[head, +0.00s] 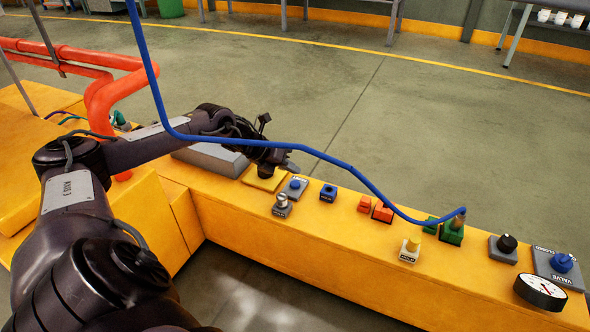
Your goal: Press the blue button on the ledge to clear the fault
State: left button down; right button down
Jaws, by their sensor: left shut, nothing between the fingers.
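A small round blue button (295,183) sits on a grey plate on the yellow ledge (375,262), near the ledge's middle left. My left gripper (291,166) is shut and empty. Its tip shows just behind and slightly left of the button in the head view. I cannot tell the exact height of the tip, and I see no clear contact. A blue block with a dark centre (328,193) stands just right of the button. My right gripper is not in view.
A blue cable (318,155) hangs across the ledge to a green block (452,231). A silver knob (282,201), red blocks (382,212), a yellow knob (413,244), a black knob (507,243), a blue valve knob (562,262) and a gauge (540,291) line the ledge.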

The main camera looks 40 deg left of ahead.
aim_at(291, 184)
pick_arm(q)
jog(key=shift+r+p, duration=1)
jog(key=shift+r, duration=0.55)
jog(key=shift+f, duration=0.1)
